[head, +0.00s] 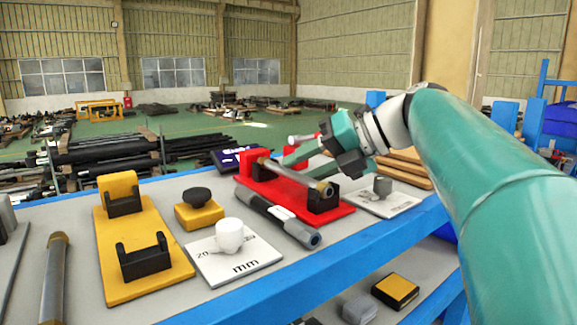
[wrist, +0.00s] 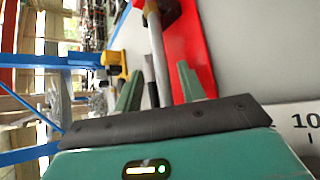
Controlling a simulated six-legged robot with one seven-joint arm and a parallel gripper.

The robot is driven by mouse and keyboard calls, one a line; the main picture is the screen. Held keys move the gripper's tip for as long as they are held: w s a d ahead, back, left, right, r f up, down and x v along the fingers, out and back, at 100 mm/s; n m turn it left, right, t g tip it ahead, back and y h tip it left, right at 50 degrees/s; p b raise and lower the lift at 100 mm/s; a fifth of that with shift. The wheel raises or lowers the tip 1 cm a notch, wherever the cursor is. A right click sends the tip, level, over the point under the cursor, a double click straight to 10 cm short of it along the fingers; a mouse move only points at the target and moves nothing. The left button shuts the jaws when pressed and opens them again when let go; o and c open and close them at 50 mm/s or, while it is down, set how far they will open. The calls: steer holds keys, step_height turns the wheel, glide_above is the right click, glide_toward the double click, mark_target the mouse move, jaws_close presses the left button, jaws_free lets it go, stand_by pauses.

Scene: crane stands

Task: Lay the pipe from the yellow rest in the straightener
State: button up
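The yellow rest (head: 115,235) stands at the left of the bench in the head view, and its two black cradles are empty. The red straightener (head: 340,210) is at the middle, with a grey pipe (head: 292,172) lying lengthwise along it, its brownish near end by the black front cradle. How deeply it sits is hard to tell. My gripper (head: 304,154) is just beyond and right of the pipe, low over the straightener. In the wrist view, its two green fingers (wrist: 157,88) are spread, with the pipe (wrist: 158,55) showing between them, apart from both.
A dark grey tube (head: 278,217) lies before the straightener. A white card with a white knob (head: 230,236), a yellow block with a black knob (head: 198,210) and another card (head: 385,200) stand around. Another pipe (head: 54,280) is at far left. The blue bench edge (head: 330,277) runs in front.

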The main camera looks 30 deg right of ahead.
steer(key=shift+d, duration=0.1)
steer(key=v, duration=1.3)
steer(key=shift+s+d+r, duration=0.2)
